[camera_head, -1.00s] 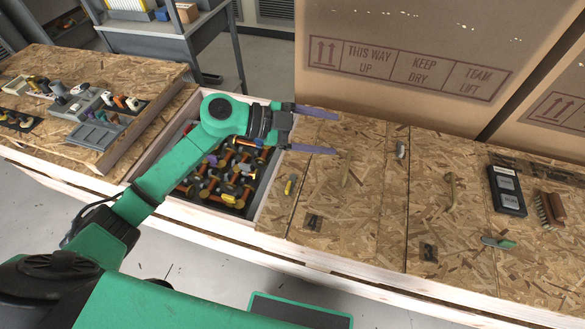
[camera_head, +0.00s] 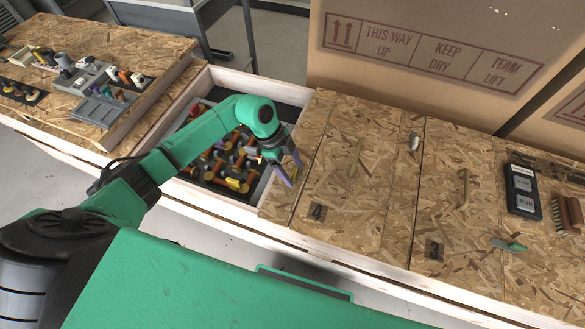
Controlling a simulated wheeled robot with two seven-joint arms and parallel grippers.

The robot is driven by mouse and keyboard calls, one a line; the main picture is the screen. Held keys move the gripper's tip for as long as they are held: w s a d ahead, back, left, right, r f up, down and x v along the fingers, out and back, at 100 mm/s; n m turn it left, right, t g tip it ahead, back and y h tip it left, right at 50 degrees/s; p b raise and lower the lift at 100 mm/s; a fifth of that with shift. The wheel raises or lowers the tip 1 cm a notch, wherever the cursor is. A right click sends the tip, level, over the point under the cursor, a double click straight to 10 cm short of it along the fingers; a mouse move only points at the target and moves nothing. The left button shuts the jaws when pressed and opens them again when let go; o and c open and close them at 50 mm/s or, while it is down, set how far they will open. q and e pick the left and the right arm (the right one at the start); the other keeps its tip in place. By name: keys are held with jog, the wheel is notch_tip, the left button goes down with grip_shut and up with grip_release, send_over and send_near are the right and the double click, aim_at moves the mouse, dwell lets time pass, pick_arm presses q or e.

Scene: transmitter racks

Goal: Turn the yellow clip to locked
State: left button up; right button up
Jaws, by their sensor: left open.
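My left gripper (camera_head: 294,174) has purple fingers that stand apart and point down over the left part of the wooden chipboard panel (camera_head: 375,200), beside the open compartment. The yellow clip is not visible now; the gripper covers the place on the panel where it showed earlier. Whether the fingers touch the clip cannot be seen. My right gripper is not in view.
The panel carries wooden handles (camera_head: 463,190), dark plates (camera_head: 317,212) and a grey piece (camera_head: 413,141). A black device (camera_head: 523,190), a brush (camera_head: 566,213) and a green-handled tool (camera_head: 510,246) lie right. Large cardboard boxes (camera_head: 430,65) stand behind.

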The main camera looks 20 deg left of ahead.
pick_arm(q)
jog(key=shift+d+f, duration=0.1)
jog(key=shift+f, duration=0.2)
grip_shut()
jog(key=shift+w+m, duration=0.1)
jog(key=shift+m, duration=0.2)
jog(key=m+g+b, duration=0.1)
jog(key=m, duration=0.2)
jog(key=shift+w+m, duration=0.15)
jog(key=shift+m, duration=0.15)
jog(key=m+g+b, duration=0.1)
jog(key=m, duration=0.1)
jog(key=m+y+b, duration=0.1)
jog(key=m, duration=0.1)
jog(key=shift+w+d+m+g, duration=0.1)
jog(key=shift+m+g, duration=0.2)
jog(key=shift+g, duration=0.1)
jog(key=m+y+b, duration=0.1)
jog(key=m, duration=0.1)
jog(key=m+g+y+b, duration=0.1)
jog(key=m+b, duration=0.1)
jog(key=m, duration=0.1)
jog(key=shift+d, duration=0.15)
jog(key=shift+d+r+m+y+b, duration=0.1)
jog(key=shift+m+y+b, duration=0.75)
jog(key=shift+m, duration=1.15)
